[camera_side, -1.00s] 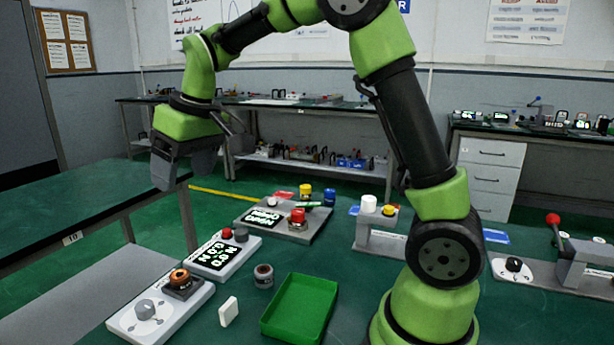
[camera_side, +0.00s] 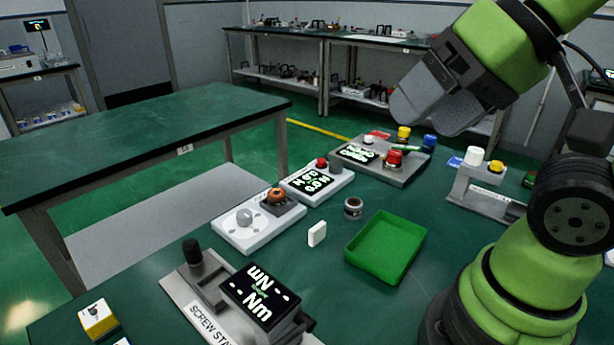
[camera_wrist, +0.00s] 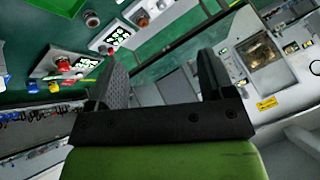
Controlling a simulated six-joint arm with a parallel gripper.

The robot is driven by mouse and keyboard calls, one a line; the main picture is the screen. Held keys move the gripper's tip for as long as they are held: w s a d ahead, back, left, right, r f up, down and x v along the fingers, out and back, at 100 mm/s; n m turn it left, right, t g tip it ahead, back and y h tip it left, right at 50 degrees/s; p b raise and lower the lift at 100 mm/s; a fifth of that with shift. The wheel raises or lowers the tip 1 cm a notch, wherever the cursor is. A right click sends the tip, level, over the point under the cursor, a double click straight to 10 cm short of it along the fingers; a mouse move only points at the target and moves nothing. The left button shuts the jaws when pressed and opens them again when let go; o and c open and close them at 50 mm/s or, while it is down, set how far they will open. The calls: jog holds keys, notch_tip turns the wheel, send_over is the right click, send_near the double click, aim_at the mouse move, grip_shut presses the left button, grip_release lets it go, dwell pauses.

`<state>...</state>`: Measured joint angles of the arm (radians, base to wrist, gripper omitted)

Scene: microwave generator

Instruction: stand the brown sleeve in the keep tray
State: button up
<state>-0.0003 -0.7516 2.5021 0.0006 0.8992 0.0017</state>
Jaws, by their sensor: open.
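A short dark cylinder with a brownish top (camera_side: 353,208), which seems to be the brown sleeve, stands on the green bench just left of the green tray. It also shows at the top left of the wrist view (camera_wrist: 91,19). The shallow green tray (camera_side: 372,262), apparently the keep tray, looks empty; its corner shows in the wrist view (camera_wrist: 58,6). My gripper (camera_side: 428,118) is high above the bench, behind and above the tray, well apart from both. In the wrist view its two fingers (camera_wrist: 163,72) are spread with nothing between them.
A white block (camera_side: 317,234) stands left of the tray. A white knob unit with an orange-brown ring (camera_side: 278,195) and a display unit (camera_side: 317,182) lie beyond. A grey button panel (camera_side: 395,160) is behind. The screw station (camera_side: 222,300) is at front.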

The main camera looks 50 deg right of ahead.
jog(key=m+g+h, duration=0.2)
jog(key=m+g, duration=0.4)
jog(key=m, duration=2.4)
send_over(277, 193)
jog(key=s, duration=0.1)
notch_tip(277, 193, down, 21)
jog(key=shift+f, duration=0.2)
jog(key=shift+w+f, duration=0.15)
jog(key=shift+f, duration=0.85)
jog(key=shift+w+f, duration=0.2)
jog(key=shift+f, duration=0.85)
jog(key=shift+w+f, duration=0.15)
jog(key=shift+f, duration=0.85)
jog(key=c, duration=1.1)
